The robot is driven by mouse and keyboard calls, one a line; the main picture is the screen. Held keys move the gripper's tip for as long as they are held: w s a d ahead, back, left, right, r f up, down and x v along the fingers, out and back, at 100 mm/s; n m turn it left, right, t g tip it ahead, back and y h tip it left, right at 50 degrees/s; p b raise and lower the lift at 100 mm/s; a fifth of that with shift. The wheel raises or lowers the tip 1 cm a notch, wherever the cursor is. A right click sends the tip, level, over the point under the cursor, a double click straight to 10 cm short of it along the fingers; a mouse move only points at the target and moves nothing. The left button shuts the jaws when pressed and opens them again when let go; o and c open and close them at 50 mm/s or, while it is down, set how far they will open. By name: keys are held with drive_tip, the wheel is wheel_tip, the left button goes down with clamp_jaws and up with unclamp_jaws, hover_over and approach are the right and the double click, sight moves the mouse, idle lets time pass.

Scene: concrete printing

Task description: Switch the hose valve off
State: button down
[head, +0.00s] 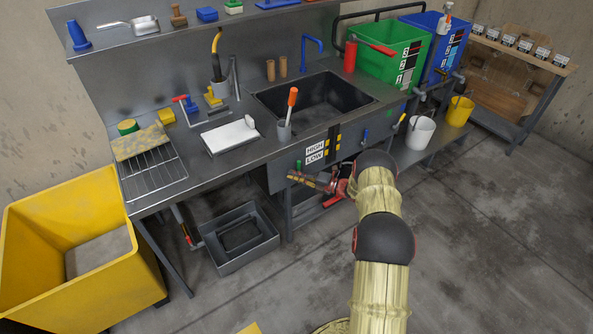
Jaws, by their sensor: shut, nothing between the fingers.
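My gripper (294,177) is shut and empty. It points left, in front of the sink bench, just below the HIGH/LOW label (315,153). Its red and dark body sits at the end of my brass-coloured arm and hides part of the bench front. I cannot tell for certain which fitting is the hose valve. A red-handled tap (181,99) with a bent grey pipe stands on the counter, left of the sink. A black and yellow hose (216,52) rises behind it. A blue lever (364,136) shows on the bench front, right of my gripper.
The bench carries a sink (322,101), a white tray (230,136) and a wire rack (153,176). A grey bin (238,252) is under it. A large yellow bin (60,260) stands left. Buckets (421,133) stand right. The floor right of my arm is clear.

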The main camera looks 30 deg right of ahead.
drive_tip(key=f+p+v, duration=0.1)
drive_tip(key=p+v, duration=0.1)
drive_tip(key=v, duration=0.7)
drive_tip(key=shift+s, duration=0.45)
drive_tip(key=shift+r, duration=0.1)
